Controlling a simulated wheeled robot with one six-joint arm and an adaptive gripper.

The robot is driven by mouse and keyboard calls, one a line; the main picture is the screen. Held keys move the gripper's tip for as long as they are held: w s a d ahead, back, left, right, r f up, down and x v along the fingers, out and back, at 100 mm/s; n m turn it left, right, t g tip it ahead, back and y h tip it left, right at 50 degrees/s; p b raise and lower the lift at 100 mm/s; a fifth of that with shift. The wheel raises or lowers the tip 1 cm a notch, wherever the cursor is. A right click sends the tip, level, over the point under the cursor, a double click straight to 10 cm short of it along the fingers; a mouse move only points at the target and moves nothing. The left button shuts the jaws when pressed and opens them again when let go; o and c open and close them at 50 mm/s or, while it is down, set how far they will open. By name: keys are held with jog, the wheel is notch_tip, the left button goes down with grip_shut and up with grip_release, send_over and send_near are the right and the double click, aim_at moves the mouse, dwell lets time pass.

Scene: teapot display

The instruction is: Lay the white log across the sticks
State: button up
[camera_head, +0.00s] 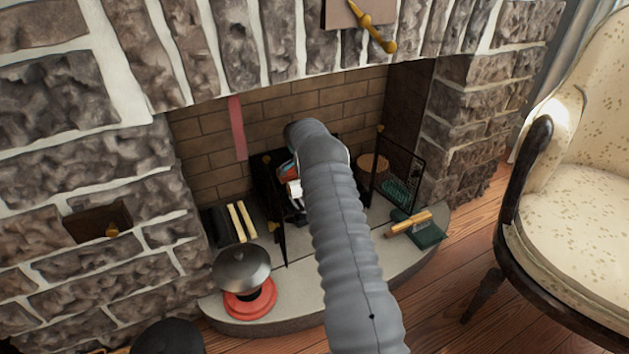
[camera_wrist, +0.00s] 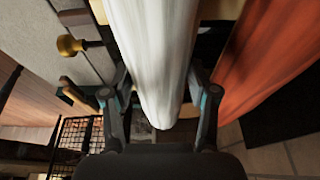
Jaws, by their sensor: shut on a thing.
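The white log (camera_wrist: 158,50) fills the upper middle of the wrist view, its rounded end pointing toward my palm. My gripper (camera_wrist: 160,95) has one finger on each side of it and is shut on it. In the head view only a small white part of the log (camera_head: 294,188) shows beside my grey arm, inside the fireplace opening. My arm hides most of the gripper and log there. Two pale yellow sticks (camera_head: 236,222) lie side by side at a dark block at the left of the hearth, apart from the log.
A black mesh screen (camera_head: 398,172) stands open at the right of the fireplace. A metal-domed pot (camera_head: 241,268) on a red base sits at the front left of the hearth. A green box with a wooden handle (camera_head: 424,230) lies at the right. A red strip (camera_head: 237,127) hangs at the back.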

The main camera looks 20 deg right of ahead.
jog(key=o, duration=1.4)
jog(key=shift+p+v, duration=0.5)
jog(key=shift+v, duration=3.35)
jog(key=shift+d, duration=0.1)
